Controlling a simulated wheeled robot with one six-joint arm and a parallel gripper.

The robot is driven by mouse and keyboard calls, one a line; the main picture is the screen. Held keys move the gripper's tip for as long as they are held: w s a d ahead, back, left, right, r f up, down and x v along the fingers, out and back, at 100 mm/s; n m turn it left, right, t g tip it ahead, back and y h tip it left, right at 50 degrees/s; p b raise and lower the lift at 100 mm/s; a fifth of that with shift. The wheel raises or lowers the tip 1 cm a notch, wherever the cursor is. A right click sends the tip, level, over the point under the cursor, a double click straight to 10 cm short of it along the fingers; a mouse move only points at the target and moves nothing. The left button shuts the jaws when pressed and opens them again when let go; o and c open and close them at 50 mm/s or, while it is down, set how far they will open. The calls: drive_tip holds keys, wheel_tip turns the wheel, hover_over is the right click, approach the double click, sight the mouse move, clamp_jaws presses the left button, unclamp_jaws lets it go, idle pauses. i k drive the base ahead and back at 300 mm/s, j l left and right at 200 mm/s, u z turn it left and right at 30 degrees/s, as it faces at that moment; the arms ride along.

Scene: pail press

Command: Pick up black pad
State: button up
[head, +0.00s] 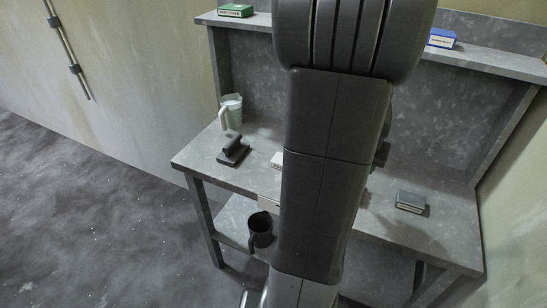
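A black pad with a raised grip on top (234,150) sits on the left part of the grey bench top, near its left edge. It is clear of my arm in the head view. My arm rises through the middle of the view and covers the centre of the bench. My gripper's fingers do not show; they may be hidden behind the arm.
The grey bench (201,172) has a raised back shelf (480,55) with a green box (235,10) and a blue box (442,38). A pale pitcher (232,109) stands behind the pad. A grey box (410,201) lies right. A dark pail (261,230) stands below.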

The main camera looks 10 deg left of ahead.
sight(234, 150)
drive_tip(key=i+j+u, duration=0.2)
drive_tip(key=u, duration=0.2)
drive_tip(key=i+u, duration=0.4)
drive_tip(key=i+j+u, duration=0.1)
drive_tip(key=u, duration=0.3)
drive_tip(key=i, duration=0.05)
